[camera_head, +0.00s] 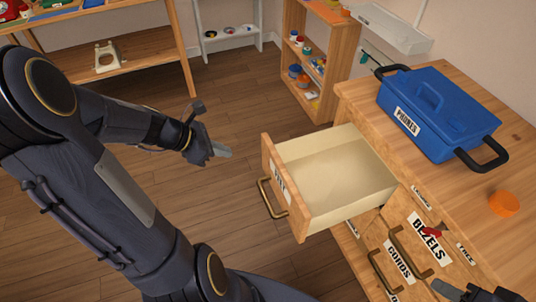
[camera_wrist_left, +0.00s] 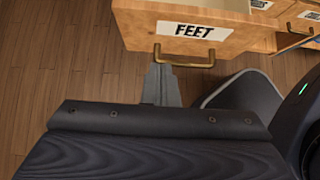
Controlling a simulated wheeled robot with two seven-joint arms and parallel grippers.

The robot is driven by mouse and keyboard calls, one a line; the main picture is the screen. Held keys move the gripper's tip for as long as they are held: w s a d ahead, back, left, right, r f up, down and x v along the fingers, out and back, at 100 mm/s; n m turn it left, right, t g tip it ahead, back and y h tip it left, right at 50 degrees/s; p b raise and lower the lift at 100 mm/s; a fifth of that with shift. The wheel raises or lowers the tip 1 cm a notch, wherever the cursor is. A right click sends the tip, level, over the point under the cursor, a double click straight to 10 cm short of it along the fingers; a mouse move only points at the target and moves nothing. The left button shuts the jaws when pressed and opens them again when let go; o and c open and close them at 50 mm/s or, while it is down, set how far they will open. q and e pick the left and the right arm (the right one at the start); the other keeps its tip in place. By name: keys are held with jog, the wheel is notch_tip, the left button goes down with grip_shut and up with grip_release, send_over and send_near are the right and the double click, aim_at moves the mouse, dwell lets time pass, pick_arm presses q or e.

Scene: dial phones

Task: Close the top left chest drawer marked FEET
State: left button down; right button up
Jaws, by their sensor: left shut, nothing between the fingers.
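The top left drawer marked FEET (camera_head: 283,187) is pulled well out of the wooden chest (camera_head: 440,230), and its pale inside is empty. Its label and brass handle (camera_wrist_left: 184,57) show in the left wrist view. My left gripper (camera_head: 222,151) is shut and empty, in the air to the left of the drawer front and apart from it. In the left wrist view its fingers (camera_wrist_left: 161,84) point toward the drawer, just left of and below the handle. My right gripper (camera_head: 450,290) shows only partly at the bottom right, by the chest front; its fingers are not clear.
A wooden shelf (camera_head: 305,60) stands behind. The floor left of the drawer is clear.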

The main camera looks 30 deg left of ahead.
aim_at(271, 157)
pick_arm(q)
jog(key=b+x, duration=0.1)
jog(key=x, duration=0.3)
jog(key=w+r+b+x, duration=0.1)
jog(key=x, duration=0.3)
jog(key=d+r+b+x, duration=0.1)
jog(key=x, duration=0.3)
jog(key=shift+w+d+f, duration=0.15)
jog(key=shift+w+d, duration=0.05)
jog(key=shift+w, duration=0.05)
jog(key=shift+w+d, duration=0.1)
pick_arm(e)
notch_tip(271, 157, down, 3)
jog(key=shift+f, duration=0.1)
pick_arm(q)
jog(key=shift+w, duration=0.1)
jog(key=w+d+p, duration=0.8)
jog(key=w+d, duration=0.8)
jog(key=w, duration=0.3)
pick_arm(e)
notch_tip(271, 157, up, 8)
jog(key=w+d, duration=0.1)
jog(key=shift+w+d, duration=0.35)
jog(key=shift+w, duration=0.05)
